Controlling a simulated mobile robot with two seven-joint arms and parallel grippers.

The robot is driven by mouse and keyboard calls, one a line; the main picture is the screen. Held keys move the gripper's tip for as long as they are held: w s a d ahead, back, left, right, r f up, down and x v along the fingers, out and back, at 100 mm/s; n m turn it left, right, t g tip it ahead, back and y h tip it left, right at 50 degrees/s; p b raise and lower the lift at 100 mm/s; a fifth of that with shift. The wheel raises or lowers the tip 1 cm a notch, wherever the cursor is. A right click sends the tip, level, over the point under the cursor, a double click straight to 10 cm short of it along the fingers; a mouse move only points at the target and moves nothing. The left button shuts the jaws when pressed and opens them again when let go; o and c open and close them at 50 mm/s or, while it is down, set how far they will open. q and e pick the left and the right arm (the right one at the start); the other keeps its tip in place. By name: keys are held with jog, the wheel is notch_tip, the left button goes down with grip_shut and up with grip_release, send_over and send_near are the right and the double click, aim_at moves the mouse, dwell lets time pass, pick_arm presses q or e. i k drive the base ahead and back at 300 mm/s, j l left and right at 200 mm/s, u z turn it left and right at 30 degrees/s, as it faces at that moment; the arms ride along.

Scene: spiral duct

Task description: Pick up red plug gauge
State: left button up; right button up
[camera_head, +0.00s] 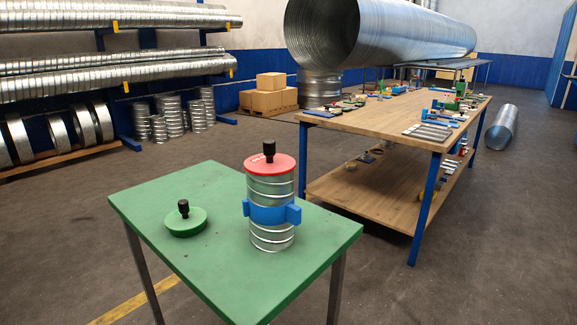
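The red plug gauge (270,163) is a flat red disc with a black knob on top. It sits on the upper end of an upright ribbed metal duct piece (272,234), which has a blue clamp (268,212) around its middle. A green plug gauge (185,221) with a black knob lies on the green table (225,285), left of the duct piece. Neither of my grippers is in view. The lower side of the red gauge is hidden by its own rim and the duct.
A wooden workbench (385,130) with blue legs and many small tools stands behind on the right. A large spiral duct (400,35) lies beyond it. Duct racks and cardboard boxes (270,97) are at the back left. The front of the green table is clear.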

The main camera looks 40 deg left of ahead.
aim_at(269, 163)
jog(key=i+l+u, duration=0.1)
jog(key=u, duration=0.3)
jog(key=l+u, duration=0.25)
jog(key=u, duration=0.15)
